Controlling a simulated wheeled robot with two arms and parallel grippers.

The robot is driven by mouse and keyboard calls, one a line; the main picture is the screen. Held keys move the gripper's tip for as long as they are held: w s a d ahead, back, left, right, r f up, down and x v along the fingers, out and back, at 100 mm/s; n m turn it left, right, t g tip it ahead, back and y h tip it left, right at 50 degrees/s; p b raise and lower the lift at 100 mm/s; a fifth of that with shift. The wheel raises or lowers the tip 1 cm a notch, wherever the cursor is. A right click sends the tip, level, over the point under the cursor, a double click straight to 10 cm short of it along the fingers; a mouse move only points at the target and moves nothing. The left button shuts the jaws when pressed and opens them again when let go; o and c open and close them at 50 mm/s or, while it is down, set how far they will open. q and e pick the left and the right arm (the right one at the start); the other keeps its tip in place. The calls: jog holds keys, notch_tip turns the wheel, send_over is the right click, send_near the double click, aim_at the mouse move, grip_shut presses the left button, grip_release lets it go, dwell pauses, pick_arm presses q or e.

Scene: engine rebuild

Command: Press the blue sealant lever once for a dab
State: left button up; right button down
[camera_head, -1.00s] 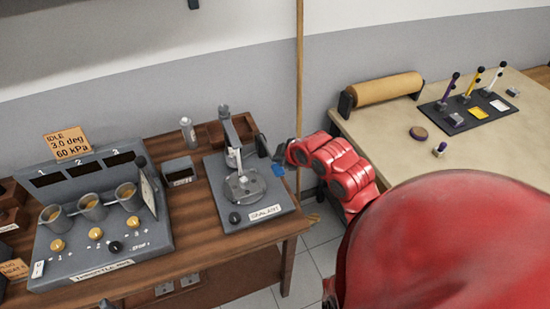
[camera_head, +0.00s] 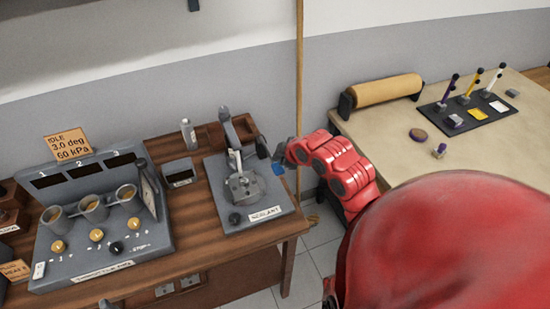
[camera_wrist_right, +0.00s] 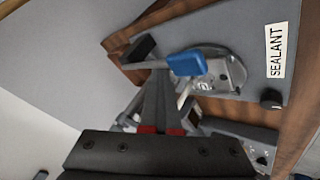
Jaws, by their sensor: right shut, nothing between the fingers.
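The grey sealant dispenser (camera_head: 222,188) stands on the right end of the wooden bench, with a label reading SEALANT. Its blue lever tip (camera_head: 278,169) sticks out on the right side. In the right wrist view the blue lever tip (camera_wrist_right: 187,62) lies just beyond my fingertips, slightly right of them. My right gripper (camera_head: 264,146) is shut and empty, beside the dispenser's right rear corner, close to the lever. Its closed dark fingers (camera_wrist_right: 160,76) point at the lever's bar; I cannot tell whether they touch it. My left gripper is not in view.
A throttle test panel (camera_head: 105,255) with several cups and knobs stands to the left. A small grey box (camera_head: 179,173) and a bottle (camera_head: 188,133) stand behind. A thin wooden pole (camera_head: 299,85) rises behind my gripper. A beige table (camera_head: 395,150) stands at the right.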

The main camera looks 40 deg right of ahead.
jog(key=shift+r+p, duration=0.4)
jog(key=shift+r, duration=0.8)
jog(key=shift+w, duration=0.1)
notch_tip(320, 180, up, 5)
jog(key=shift+w+d+p, duration=0.1)
jog(key=shift+w+p, duration=0.05)
jog(key=shift+p, duration=0.9)
